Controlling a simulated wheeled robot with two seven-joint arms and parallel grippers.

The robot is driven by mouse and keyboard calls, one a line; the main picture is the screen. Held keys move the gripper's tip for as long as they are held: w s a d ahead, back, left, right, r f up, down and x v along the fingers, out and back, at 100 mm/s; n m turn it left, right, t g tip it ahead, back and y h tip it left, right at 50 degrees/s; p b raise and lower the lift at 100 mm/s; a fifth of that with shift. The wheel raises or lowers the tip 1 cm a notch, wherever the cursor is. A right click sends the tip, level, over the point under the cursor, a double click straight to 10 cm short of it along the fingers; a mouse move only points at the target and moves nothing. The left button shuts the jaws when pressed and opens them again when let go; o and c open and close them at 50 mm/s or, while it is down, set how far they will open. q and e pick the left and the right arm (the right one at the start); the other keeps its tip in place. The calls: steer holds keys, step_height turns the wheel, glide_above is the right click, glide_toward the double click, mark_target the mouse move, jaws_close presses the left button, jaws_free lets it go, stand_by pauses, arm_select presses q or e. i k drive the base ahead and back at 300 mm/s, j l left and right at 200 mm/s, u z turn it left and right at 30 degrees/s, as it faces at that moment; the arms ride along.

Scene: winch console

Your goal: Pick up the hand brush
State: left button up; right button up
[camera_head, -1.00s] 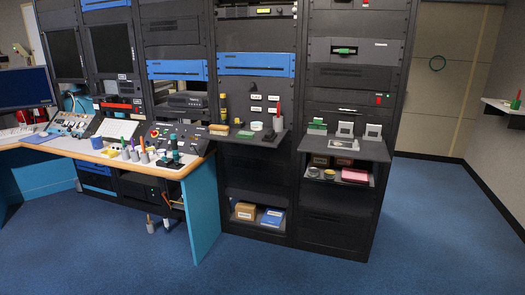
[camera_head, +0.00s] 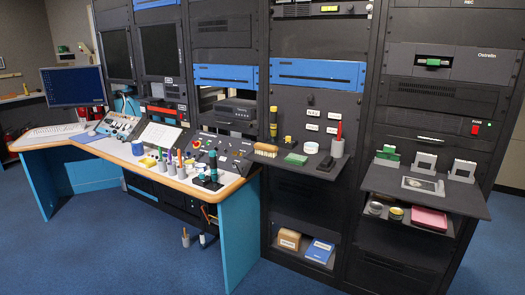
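What looks like the hand brush (camera_head: 265,149) lies at the left end of a dark pull-out shelf (camera_head: 287,173) on the middle rack. It has a tan wooden back with pale bristles below. It lies left of a green pad (camera_head: 296,159). Neither of my grippers is in view, and nothing touches the brush.
A black handset (camera_head: 326,164) and a grey cup (camera_head: 338,147) stand on the same shelf. A yellow-black flashlight (camera_head: 273,122) is behind the brush. The desk (camera_head: 231,190) with pens and cups is at left; another shelf (camera_head: 425,190) juts out at right. Blue floor lies in front.

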mark_target(269, 150)
steer(key=i+z, duration=0.1)
steer(key=i, duration=0.65)
steer(key=i+j+z, duration=0.15)
steer(key=i, duration=0.6)
